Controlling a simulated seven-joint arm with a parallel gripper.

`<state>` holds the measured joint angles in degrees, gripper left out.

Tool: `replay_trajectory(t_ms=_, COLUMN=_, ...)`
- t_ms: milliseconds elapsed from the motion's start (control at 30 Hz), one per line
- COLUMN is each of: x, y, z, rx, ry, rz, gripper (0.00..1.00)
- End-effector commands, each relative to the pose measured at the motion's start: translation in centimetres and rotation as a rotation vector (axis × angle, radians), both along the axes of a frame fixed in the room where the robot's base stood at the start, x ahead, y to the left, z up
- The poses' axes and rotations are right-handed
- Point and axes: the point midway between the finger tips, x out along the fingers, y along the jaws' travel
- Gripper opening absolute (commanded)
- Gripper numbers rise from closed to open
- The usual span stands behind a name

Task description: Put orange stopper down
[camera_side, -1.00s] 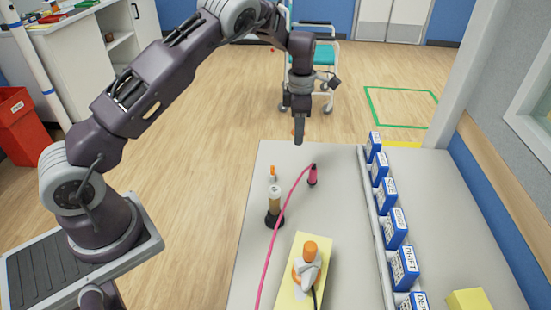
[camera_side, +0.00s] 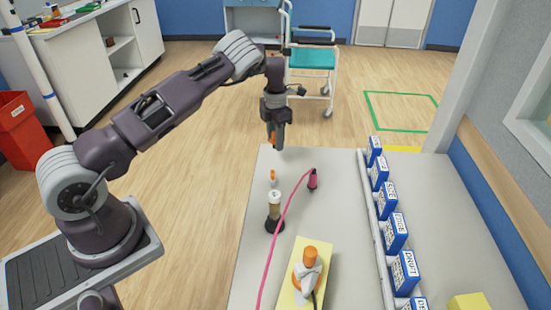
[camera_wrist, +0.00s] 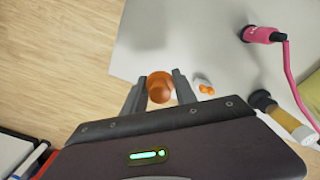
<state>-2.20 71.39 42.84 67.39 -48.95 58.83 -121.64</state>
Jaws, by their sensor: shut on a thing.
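The orange stopper (camera_wrist: 160,86) is between the two fingers of my gripper (camera_wrist: 160,92) in the wrist view. My gripper is shut on it. In the side view my gripper (camera_side: 276,142) points down above the far left corner of the grey table (camera_side: 335,230). A bit of orange (camera_side: 273,139) shows at the fingers there. The stopper is held above the tabletop, close to the table's edge. Its lower end is hidden in the side view.
A small white and orange item (camera_side: 273,177) stands near the gripper. A vial on a dark base (camera_side: 274,212), a pink device with a cable (camera_side: 313,179) and a yellow block with an orange-topped item (camera_side: 305,270) are nearer. Blue boxes (camera_side: 387,190) line a rail at right.

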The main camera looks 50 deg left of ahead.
Motion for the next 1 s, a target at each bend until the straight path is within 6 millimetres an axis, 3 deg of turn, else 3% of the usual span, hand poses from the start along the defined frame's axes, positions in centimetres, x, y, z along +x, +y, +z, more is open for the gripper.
replay_trajectory(t_ms=367, x=0.0, y=0.0, z=-6.0, rx=-0.001, ry=0.001, rz=-0.002, gripper=0.00)
replay_trajectory(t_ms=667, x=0.0, y=0.0, z=-6.3, rx=0.000, ry=-0.001, rz=-0.002, gripper=0.00)
replay_trajectory(t_ms=700, x=0.0, y=0.0, z=-6.4, rx=0.000, ry=-0.001, rz=-0.002, gripper=0.35)
replay_trajectory(t_ms=800, x=0.0, y=0.0, z=-6.3, rx=0.000, ry=-0.001, rz=-0.002, gripper=0.55)
replay_trajectory(t_ms=1000, x=0.0, y=0.0, z=-6.3, rx=0.000, ry=-0.001, rz=-0.002, gripper=0.55)
